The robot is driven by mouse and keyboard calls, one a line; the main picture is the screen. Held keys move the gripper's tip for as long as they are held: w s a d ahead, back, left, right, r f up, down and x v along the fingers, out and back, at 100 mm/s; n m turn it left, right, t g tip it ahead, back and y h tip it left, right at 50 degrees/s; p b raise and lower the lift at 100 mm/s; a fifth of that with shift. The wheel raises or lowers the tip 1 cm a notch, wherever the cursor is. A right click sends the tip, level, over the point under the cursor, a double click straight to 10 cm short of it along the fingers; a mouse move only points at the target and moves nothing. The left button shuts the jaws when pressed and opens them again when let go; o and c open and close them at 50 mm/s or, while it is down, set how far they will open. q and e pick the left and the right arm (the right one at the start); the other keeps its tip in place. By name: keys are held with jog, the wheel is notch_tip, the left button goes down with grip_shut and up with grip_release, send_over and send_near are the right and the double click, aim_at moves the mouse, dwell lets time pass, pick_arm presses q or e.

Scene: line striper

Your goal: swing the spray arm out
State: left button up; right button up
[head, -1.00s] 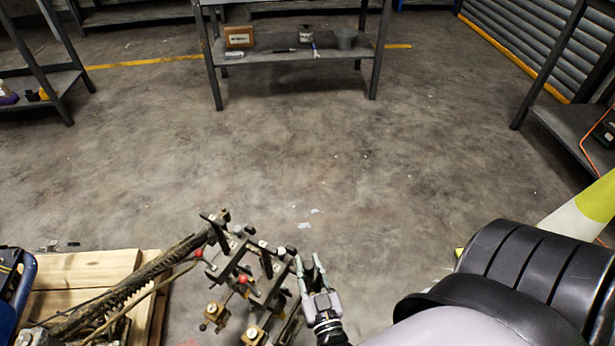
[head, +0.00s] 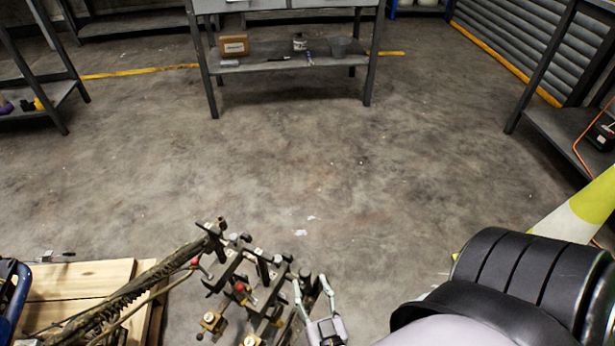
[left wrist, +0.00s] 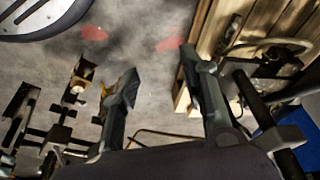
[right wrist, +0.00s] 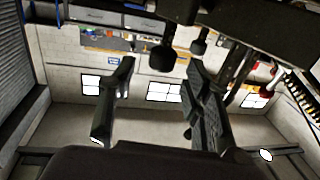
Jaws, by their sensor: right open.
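The spray arm assembly (head: 262,300) stands at the lower middle of the head view, with dark bars, red knobs and brass-coloured blocks. A long ridged dark arm (head: 120,298) runs from it toward the lower left. My right gripper (head: 311,288) is open and empty, just right of the assembly. In the right wrist view its fingers (right wrist: 160,75) are apart, with a dark bar with black knobs (right wrist: 162,56) above and behind them. My left gripper (left wrist: 158,66) is open and empty in the left wrist view. Brass blocks of the assembly (left wrist: 80,85) show left of it. The head view does not show it.
A wooden pallet (head: 85,282) lies at the lower left. A black ribbed cylinder (head: 515,275) and a yellow-white striped object (head: 580,212) are at the right. A metal table (head: 285,68) stands at the back. The concrete floor between is clear.

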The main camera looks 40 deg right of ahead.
jog(key=v, duration=0.8)
jog(key=shift+s, duration=0.15)
jog(key=shift+a, duration=0.15)
